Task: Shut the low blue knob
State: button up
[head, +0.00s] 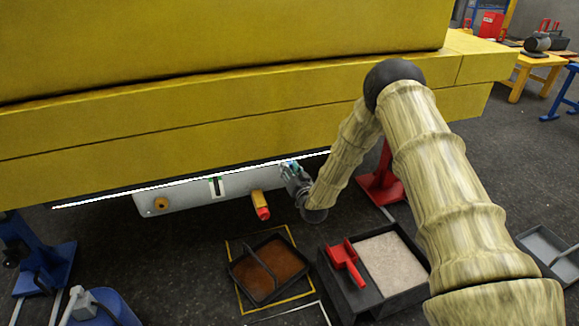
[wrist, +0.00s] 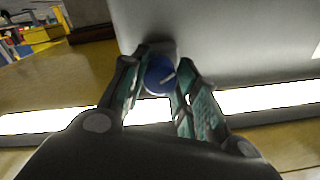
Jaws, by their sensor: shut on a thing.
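The low blue knob (wrist: 160,75) shows in the wrist view, round, with a pale pointer line running up to the right at a slant. It sits on the grey panel (head: 185,200), which hangs under the yellow boom. My gripper (wrist: 162,80) has one green-padded finger on each side of the knob and is shut on it. In the head view my gripper (head: 292,171) is at the right end of the panel, and the knob is mostly hidden behind it.
The yellow boom (head: 230,130) overhangs the panel. A yellow valve with a red tip (head: 261,206) sticks out left of my gripper. Below are a tray of brown liquid (head: 268,268) and a bin of pale grit (head: 392,262) with a red scoop (head: 345,259).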

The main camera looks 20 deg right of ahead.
jog(key=shift+a+f+n+p, duration=0.15)
jog(key=shift+n+p, duration=0.35)
jog(key=shift+n, duration=1.1)
jog(key=shift+s, duration=0.1)
jog(key=o, duration=1)
jog(key=shift+o, duration=0.2)
jog(key=s, duration=1.1)
jog(key=shift+s+d, duration=0.4)
jog(key=shift+d, duration=0.05)
